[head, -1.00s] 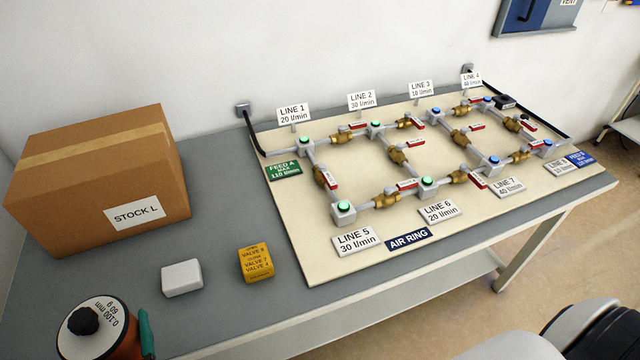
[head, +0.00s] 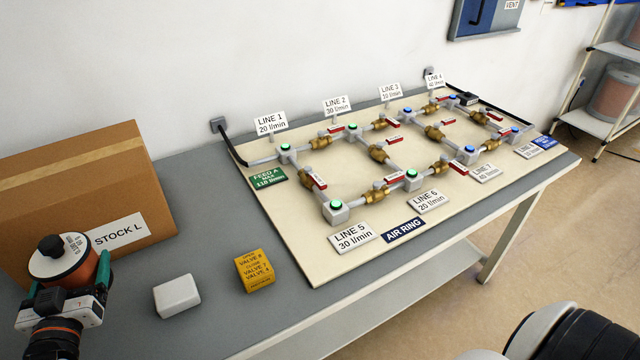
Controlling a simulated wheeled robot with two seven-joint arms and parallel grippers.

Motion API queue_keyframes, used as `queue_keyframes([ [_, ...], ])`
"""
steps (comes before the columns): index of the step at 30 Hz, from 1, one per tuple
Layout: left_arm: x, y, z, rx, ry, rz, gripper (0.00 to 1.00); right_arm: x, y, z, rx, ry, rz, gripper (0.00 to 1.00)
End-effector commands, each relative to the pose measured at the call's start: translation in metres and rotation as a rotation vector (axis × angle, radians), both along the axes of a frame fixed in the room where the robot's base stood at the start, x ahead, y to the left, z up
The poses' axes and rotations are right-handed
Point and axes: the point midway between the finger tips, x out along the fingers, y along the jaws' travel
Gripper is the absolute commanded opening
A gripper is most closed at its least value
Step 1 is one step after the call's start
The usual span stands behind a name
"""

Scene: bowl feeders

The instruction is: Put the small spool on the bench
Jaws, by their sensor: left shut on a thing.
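The small spool (head: 62,258) has a white top flange with a black knob and printed text, and orange-copper winding on its side. My left gripper (head: 68,277) is at the lower left of the head view, shut on the spool, with teal fingers on its sides. The spool is in front of the STOCK L box, and it hides part of that box. Whether the spool touches the bench is hidden. The grey bench (head: 215,313) runs from the lower left to the right. My right gripper is not in view.
A cardboard box (head: 85,180) labelled STOCK L stands at the back left. A white block (head: 177,296) and a yellow labelled block (head: 255,271) sit at the front. The AIR RING valve board (head: 300,245) covers the bench's right part. A shelf (head: 600,110) with spools stands far right.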

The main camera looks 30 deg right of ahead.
Motion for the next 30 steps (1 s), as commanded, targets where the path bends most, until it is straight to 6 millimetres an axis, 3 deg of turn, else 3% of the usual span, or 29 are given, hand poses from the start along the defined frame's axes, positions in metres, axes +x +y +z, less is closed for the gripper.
queue_keyframes([
  [4, 0.013, 0.003, 0.009, -0.003, -0.013, -0.003, 0.23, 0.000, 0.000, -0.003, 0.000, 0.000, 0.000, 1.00],
  [13, 0.016, 0.004, 0.008, -0.003, -0.010, -0.003, 0.23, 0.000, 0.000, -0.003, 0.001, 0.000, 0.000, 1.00],
  [24, 0.015, 0.004, -0.045, -0.002, -0.010, -0.002, 0.23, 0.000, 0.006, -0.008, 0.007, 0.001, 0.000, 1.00],
  [30, 0.016, 0.004, -0.059, -0.003, -0.012, -0.002, 0.23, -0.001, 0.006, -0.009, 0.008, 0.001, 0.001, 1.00],
])
